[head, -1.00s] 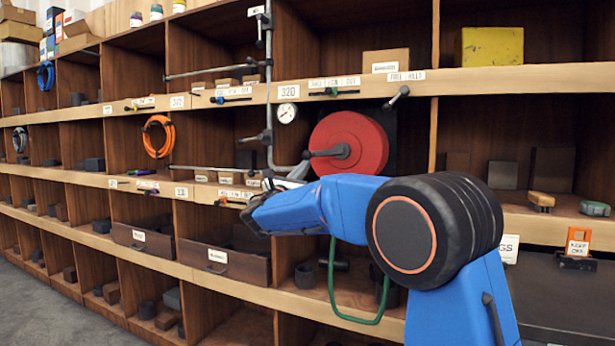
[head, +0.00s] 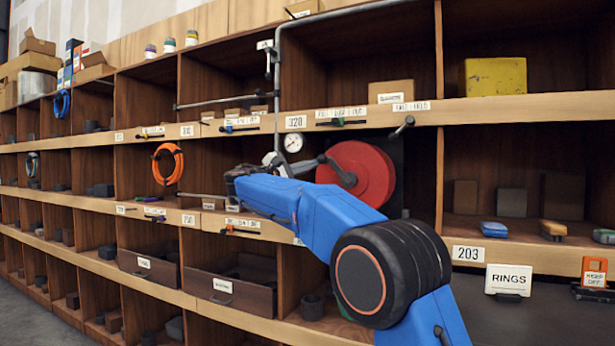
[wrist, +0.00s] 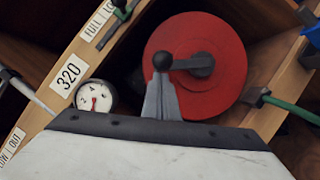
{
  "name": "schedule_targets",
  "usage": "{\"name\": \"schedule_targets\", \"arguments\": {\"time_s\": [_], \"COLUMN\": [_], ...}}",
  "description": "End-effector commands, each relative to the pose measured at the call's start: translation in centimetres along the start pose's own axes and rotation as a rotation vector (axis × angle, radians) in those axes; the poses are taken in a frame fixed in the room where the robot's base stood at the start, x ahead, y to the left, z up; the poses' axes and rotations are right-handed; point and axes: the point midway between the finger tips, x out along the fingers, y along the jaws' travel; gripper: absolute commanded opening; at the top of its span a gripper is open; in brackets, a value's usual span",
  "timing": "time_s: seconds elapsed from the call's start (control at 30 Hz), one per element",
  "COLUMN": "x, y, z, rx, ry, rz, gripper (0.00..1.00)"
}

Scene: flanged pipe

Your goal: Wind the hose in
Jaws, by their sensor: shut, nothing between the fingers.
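The red hose reel (head: 378,172) sits in the bay under label 320. It also fills the upper middle of the wrist view (wrist: 222,95). Its dark crank (head: 340,172) points up and left from the hub in the head view; in the wrist view, its round knob (wrist: 162,61) is at the left end. My gripper (head: 283,164) is just left of the crank in the head view. Its closed fingertips (wrist: 161,80) overlap the knob's lower edge in the wrist view; I cannot tell whether they touch. Green hose (wrist: 292,108) shows at right there, with a dark end fitting.
A white pressure gauge (head: 293,143) is left of the reel and close to my gripper in the wrist view (wrist: 95,97). A grey pipe (head: 278,85) runs down beside it. A lever (head: 402,126) juts from the shelf edge above right. Shelf boards bound the bay.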

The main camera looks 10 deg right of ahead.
Motion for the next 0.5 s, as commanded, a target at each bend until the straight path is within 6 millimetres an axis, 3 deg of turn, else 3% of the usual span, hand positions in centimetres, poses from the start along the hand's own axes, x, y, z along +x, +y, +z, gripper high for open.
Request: {"name": "schedule_targets", "arguments": {"time_s": [0.5], "x": [2.1], "y": [1.8], "z": [4.5], "rx": [0.418], "ry": [-0.002], "rz": [-0.195], "gripper": [0.0]}}
